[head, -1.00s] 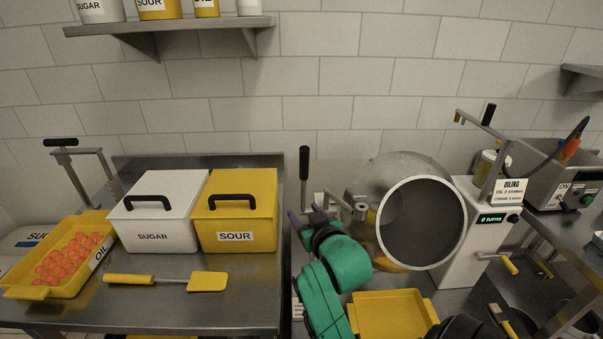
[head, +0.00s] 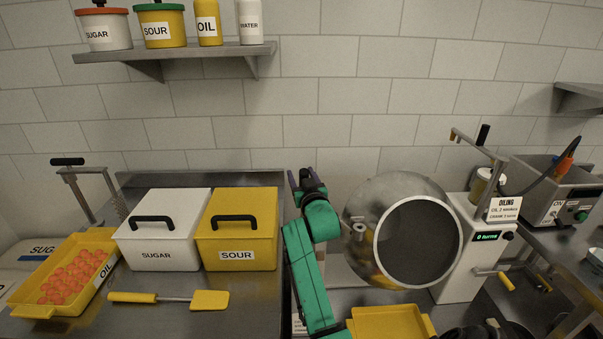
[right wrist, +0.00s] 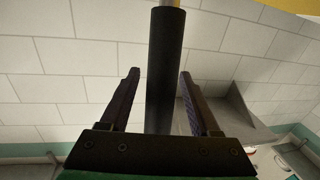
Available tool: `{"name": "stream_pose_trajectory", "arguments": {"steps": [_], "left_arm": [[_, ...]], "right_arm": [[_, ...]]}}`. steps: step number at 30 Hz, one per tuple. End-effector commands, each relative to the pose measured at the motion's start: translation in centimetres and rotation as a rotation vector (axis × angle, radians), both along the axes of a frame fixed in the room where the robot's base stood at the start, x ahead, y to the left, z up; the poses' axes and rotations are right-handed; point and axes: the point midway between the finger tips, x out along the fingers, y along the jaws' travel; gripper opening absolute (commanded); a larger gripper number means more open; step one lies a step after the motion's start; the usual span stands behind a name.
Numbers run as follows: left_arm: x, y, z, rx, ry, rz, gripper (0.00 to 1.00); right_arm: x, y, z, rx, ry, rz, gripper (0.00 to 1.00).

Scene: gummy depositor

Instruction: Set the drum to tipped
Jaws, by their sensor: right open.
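The drum (head: 420,243) stands right of centre in the head view, a clear round shell with a dark grey disc across its pale-rimmed front. Something yellow shows at its lower left. My right gripper (head: 303,178) is left of the drum, pointing up in front of the tiled wall, with its jaws open. In the right wrist view a black lever handle (right wrist: 165,70) lies between the two open fingers, with a gap on either side. In the head view the handle is mostly hidden by my gripper.
A yellow tray (head: 398,318) sits below the drum. The white oiling unit (head: 470,250) with a crank (head: 497,276) stands to its right. Sugar (head: 160,240) and sour (head: 240,240) boxes, a yellow spatula (head: 208,300) and a tray of red pieces (head: 35,300) occupy the left bench.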

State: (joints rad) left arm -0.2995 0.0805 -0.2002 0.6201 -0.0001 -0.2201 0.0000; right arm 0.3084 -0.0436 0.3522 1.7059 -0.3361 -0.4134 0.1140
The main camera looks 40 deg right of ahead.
Motion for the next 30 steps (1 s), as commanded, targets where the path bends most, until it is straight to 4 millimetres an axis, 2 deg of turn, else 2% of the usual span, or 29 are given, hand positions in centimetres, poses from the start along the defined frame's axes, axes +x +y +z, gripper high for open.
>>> {"name": "stream_pose_trajectory", "arguments": {"steps": [5,7,10,11,30], "left_arm": [[0.01,-0.01,-0.04,0.0,0.0,0.0,0.0],[0.01,-0.01,-0.04,0.0,0.0,0.0,0.0],[0.01,-0.02,-0.04,0.0,0.0,0.0,0.0],[0.02,-0.02,-0.03,0.0,0.0,0.0,0.0],[-0.02,-0.04,-0.03,-0.001,0.0,0.0,0.0]], "right_arm": [[0.01,-0.02,-0.05,0.0,0.0,0.0,0.63],[0.01,-0.01,-0.05,0.0,0.0,0.0,0.44],[0.0,0.0,-0.04,0.0,0.0,0.0,0.06],[-0.01,0.0,-0.05,0.0,0.0,0.0,0.0],[-0.02,0.02,-0.07,0.0,0.001,0.0,0.0]]}}
